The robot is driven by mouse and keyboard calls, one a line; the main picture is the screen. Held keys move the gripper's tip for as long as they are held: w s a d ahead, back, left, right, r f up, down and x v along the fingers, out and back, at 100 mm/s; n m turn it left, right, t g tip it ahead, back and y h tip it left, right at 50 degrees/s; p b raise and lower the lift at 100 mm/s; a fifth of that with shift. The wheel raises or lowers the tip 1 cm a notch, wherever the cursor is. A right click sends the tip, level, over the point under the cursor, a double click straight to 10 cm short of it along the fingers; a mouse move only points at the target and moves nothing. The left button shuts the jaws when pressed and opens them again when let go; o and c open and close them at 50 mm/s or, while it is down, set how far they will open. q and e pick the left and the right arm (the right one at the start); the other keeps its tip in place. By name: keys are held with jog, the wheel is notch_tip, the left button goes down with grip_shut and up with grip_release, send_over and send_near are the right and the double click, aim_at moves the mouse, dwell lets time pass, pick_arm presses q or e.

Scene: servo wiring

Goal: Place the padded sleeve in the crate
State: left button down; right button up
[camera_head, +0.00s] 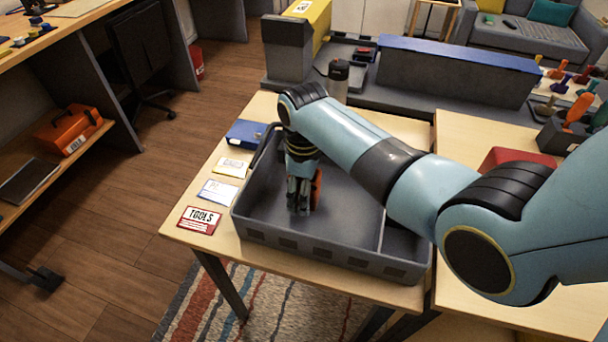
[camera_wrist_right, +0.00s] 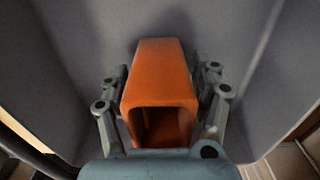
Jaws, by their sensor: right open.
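The orange padded sleeve (camera_head: 317,188) is inside the grey crate (camera_head: 330,253), in its left part in the head view. My right gripper (camera_head: 301,202) reaches down into the crate at the sleeve and hides most of it there. In the right wrist view the sleeve (camera_wrist_right: 162,75) is a hollow orange block lying between the two fingers of my right gripper (camera_wrist_right: 163,100), its open end towards the camera. The jaws are open, with the fingers on either side of the sleeve. Whether it rests fully on the crate floor is hard to tell. My left gripper is not in view.
The crate stands on a wooden table, with a divider (camera_head: 381,232) towards its right. Left of it lie a red TOOLS card (camera_head: 200,220), other cards and a blue box (camera_head: 246,133). A dark bottle (camera_head: 338,80) stands behind. My right arm crosses above the crate's right side.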

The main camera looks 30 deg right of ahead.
notch_tip(320, 180, up, 12)
jog(key=shift+f+p, duration=0.2)
jog(key=shift+p, duration=0.25)
